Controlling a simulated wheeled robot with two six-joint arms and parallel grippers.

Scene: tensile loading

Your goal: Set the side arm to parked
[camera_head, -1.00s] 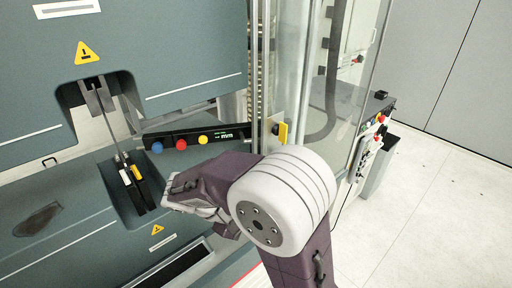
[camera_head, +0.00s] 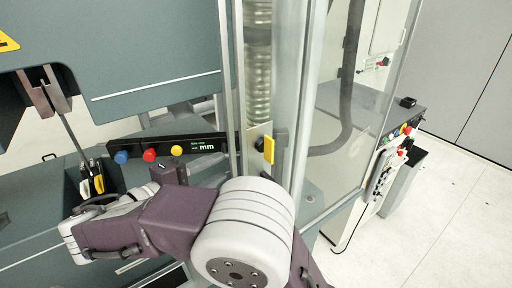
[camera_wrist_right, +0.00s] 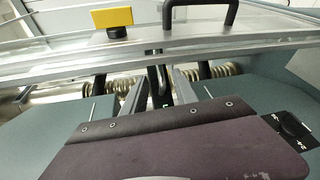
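A black bar (camera_head: 180,148), which looks like the side arm, carries blue, red and yellow knobs and a small "mm" display (camera_head: 208,147). It reaches across the front of the machine in the head view. My right arm is folded below it, with a purple wrist part (camera_head: 168,174) close under the bar; I cannot tell whether they touch. My right gripper (camera_wrist_right: 160,88) shows in the right wrist view with its two grey fingers apart. A dark upright part shows between them; whether it is within reach is unclear. My left gripper is not in view.
A metal column with a yellow tab (camera_head: 268,150) stands right of the bar, beside a clear door (camera_head: 345,130). The tab also shows in the right wrist view (camera_wrist_right: 112,18), near a black handle (camera_wrist_right: 202,20). Machine jaws (camera_head: 44,90) hang at left. Floor is free at right.

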